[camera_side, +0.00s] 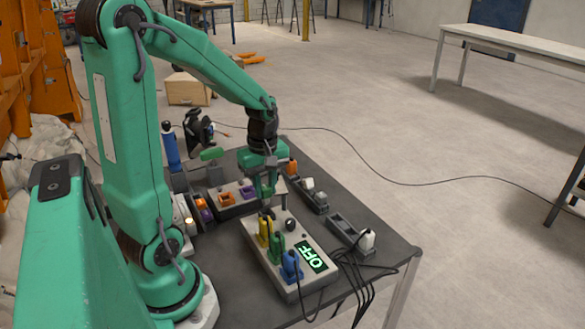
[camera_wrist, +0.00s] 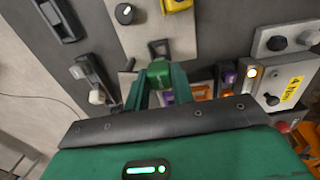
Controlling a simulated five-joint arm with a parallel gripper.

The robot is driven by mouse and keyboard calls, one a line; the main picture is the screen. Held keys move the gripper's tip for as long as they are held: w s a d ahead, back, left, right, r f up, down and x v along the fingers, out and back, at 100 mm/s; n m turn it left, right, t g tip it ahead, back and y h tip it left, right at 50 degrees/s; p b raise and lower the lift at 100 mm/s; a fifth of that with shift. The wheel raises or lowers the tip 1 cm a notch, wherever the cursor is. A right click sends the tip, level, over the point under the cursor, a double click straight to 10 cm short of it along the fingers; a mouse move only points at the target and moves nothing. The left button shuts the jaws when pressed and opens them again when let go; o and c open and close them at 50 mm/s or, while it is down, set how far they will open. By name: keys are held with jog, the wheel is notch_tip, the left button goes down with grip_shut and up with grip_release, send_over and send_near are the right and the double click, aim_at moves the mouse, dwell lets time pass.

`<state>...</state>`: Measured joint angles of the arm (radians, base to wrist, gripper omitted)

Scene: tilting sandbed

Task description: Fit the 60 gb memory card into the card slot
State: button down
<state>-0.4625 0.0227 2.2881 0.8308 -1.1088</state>
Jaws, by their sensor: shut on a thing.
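My gripper (camera_side: 266,203) is low over the far end of a light grey panel (camera_side: 258,262) in the side view. In the wrist view, my gripper (camera_wrist: 158,84) is shut on a small green piece (camera_wrist: 159,73) between its fingertips. I cannot read any label on it, so I cannot tell whether it is the 60 gb card. Just beyond it in the wrist view is a dark, frame-like fitting (camera_wrist: 158,48) on the panel, possibly the card slot. The gap between piece and fitting cannot be judged.
Yellow (camera_side: 264,232), green (camera_side: 277,246) and blue (camera_side: 291,266) plugs stand in the panel beside a lit OFF display (camera_side: 313,259). Dark holders (camera_side: 312,196) line the right side. A second panel (camera_side: 236,205) is behind. Black cables (camera_side: 358,275) hang at the front.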

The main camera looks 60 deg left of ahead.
aim_at(266, 198)
jog(key=shift+f, duration=1.25)
jog(key=shift+f, duration=0.85)
dwell(1.1)
jog(key=shift+r, duration=0.15)
jog(key=shift+r, duration=2.3)
jog(key=shift+r, duration=0.6)
jog(key=shift+f, duration=0.15)
jog(key=shift+f, duration=2.05)
